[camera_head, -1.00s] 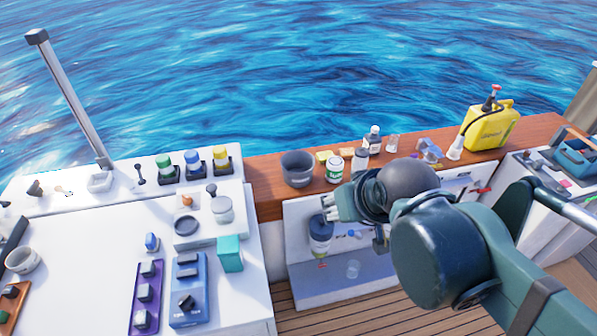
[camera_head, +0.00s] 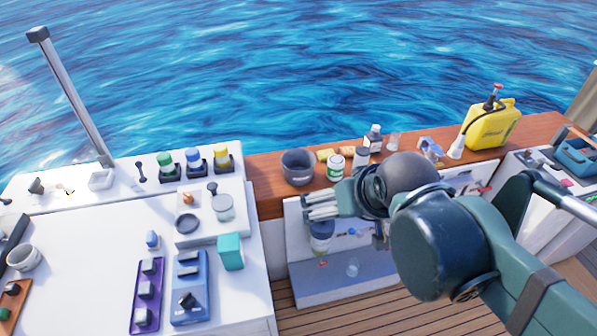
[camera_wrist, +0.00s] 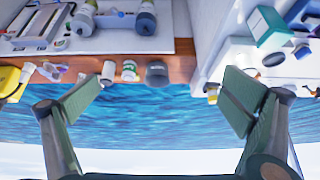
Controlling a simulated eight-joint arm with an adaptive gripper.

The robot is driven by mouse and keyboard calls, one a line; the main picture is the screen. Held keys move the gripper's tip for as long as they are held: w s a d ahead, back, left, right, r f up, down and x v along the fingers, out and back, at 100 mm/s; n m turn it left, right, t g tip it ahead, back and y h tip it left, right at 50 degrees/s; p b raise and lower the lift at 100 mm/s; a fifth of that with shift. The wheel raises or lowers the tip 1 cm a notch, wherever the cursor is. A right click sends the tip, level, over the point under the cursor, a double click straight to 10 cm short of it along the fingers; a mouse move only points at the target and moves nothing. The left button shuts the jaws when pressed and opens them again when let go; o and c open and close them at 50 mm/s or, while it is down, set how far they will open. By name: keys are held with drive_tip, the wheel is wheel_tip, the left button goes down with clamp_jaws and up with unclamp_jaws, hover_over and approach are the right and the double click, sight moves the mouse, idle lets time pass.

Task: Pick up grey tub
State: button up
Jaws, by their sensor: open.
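The grey tub (camera_head: 298,168) is a round, dark grey, open-topped container standing upright on the wooden ledge. In the wrist view, which is upside down, it shows (camera_wrist: 157,74) between the open fingers and beyond their tips. My gripper (camera_head: 308,205) is open and empty, in front of the ledge and a little below the tub in the head view. Its two fingers are wide apart in the wrist view (camera_wrist: 165,92). The tub is apart from the fingers and nothing hides it in the head view.
A white jar with a green label (camera_head: 335,167) stands close right of the tub, with yellow blocks (camera_head: 326,154) behind. A dark bottle (camera_head: 373,138) and a yellow jug (camera_head: 490,124) are farther right. The white console (camera_head: 110,225) borders the ledge at left.

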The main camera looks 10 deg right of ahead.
drive_tip(key=w+m+g, duration=0.4)
drive_tip(key=w+m, duration=0.6)
drive_tip(key=w, duration=1.9)
drive_tip(key=w+f+m+g, duration=0.1)
drive_tip(key=w+f+m, duration=0.4)
drive_tip(key=w+f, duration=0.6)
drive_tip(key=w+d+f+m+g+h+p, duration=0.1)
drive_tip(key=w+f+m, duration=0.4)
drive_tip(key=w+f, duration=0.6)
drive_tip(key=shift+w+d+f+g, duration=0.25)
drive_tip(key=shift+f+g, duration=0.35)
drive_tip(key=shift+f, duration=3.15)
drive_tip(key=shift+a+f, duration=0.1)
drive_tip(key=shift+f, duration=1.2)
